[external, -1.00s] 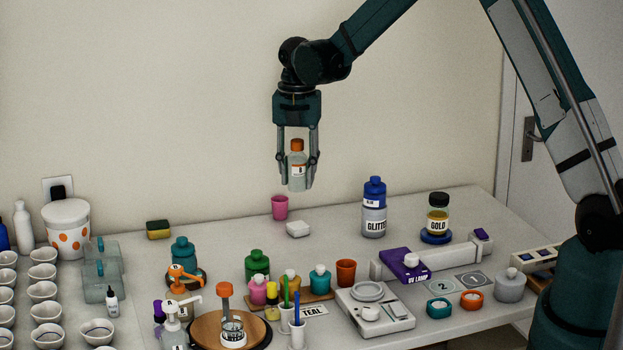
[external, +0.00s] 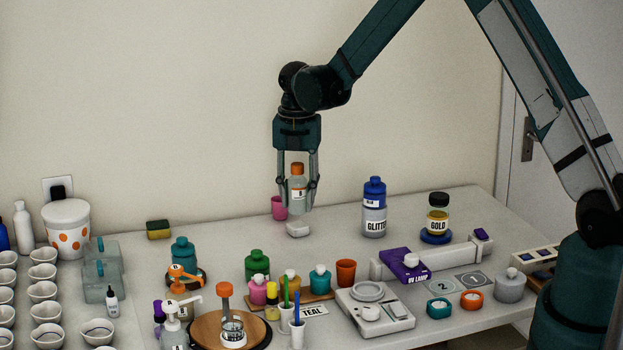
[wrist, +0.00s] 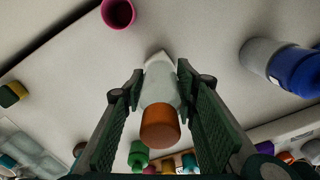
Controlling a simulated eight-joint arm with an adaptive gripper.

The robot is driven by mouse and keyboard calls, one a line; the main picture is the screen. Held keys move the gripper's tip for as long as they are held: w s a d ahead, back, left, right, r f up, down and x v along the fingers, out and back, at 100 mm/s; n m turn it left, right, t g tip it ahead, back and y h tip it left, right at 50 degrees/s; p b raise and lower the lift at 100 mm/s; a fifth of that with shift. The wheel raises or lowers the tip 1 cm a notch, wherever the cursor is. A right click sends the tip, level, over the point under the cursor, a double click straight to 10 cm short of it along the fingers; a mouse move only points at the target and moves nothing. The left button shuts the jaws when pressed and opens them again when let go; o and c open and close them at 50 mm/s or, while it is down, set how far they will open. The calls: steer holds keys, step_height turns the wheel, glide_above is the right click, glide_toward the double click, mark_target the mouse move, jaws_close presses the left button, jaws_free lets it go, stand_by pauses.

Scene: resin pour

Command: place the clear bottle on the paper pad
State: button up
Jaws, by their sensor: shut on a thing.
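My gripper (external: 298,204) is shut on the clear bottle (external: 297,190), which has an orange cap and hangs upright between the fingers. The bottle also shows in the wrist view (wrist: 160,85), its orange cap nearest the camera. A small white block, which looks like the paper pad (external: 299,231), lies on the table just below the bottle, with a small gap in the external view. In the wrist view the bottle hides most of the pad, and only a pale edge (wrist: 158,56) shows past it.
A pink cup (external: 278,208) stands just behind and left of the pad. A blue-capped glitter bottle (external: 374,218) stands to the right. A green bottle (external: 257,266) and several small pots are in front.

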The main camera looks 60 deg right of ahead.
mark_target(297, 164)
steer(key=shift+f, duration=1.55)
steer(key=shift+f, duration=0.15)
steer(key=o, duration=1)
steer(key=shift+r, duration=0.2)
steer(key=shift+r+b, duration=0.45)
steer(key=shift+r, duration=5.5)
